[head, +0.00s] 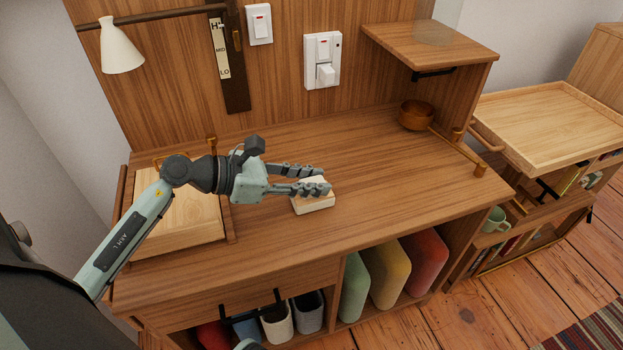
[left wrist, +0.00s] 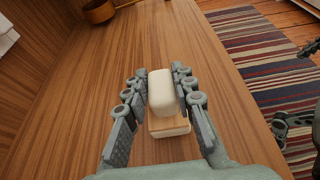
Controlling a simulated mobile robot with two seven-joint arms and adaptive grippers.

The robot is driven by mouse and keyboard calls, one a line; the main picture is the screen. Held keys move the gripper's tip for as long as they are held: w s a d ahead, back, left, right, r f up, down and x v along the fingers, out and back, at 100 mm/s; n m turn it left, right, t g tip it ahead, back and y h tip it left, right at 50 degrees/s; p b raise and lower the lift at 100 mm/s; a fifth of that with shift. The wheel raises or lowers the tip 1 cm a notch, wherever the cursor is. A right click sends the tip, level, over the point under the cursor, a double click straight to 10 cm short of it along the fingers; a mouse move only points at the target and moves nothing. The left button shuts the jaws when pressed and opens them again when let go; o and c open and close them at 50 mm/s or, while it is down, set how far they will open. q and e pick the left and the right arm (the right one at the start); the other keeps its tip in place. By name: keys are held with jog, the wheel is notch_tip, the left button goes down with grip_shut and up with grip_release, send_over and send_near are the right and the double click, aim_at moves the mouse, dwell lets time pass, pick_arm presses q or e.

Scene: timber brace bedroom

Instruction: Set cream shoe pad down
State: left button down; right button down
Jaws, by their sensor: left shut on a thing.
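The cream shoe pad (head: 315,205) is a small pale block with a wooden-coloured layer at one end, over the middle of the wooden worktop (head: 390,170). My left gripper (head: 312,180) is shut on it. In the left wrist view the pad (left wrist: 161,90) sits between the two fingers, which press on its sides. The pad looks on or just above the worktop; I cannot tell whether it touches. Parts of my right arm show at the right edge of the left wrist view; its jaws are not clear.
A wooden tray (head: 233,238) with a pale board lies left of the pad. A wooden bowl (head: 416,115) stands at the back right. A small shelf (head: 440,42) juts above the worktop's right end. The worktop right of the pad is clear.

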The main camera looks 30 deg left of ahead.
pick_arm(q)
jog(key=c, duration=1.3)
grip_release()
jog(key=shift+f, duration=0.1)
jog(key=shift+o, duration=0.2)
pick_arm(e)
jog(key=shift+r, duration=0.3)
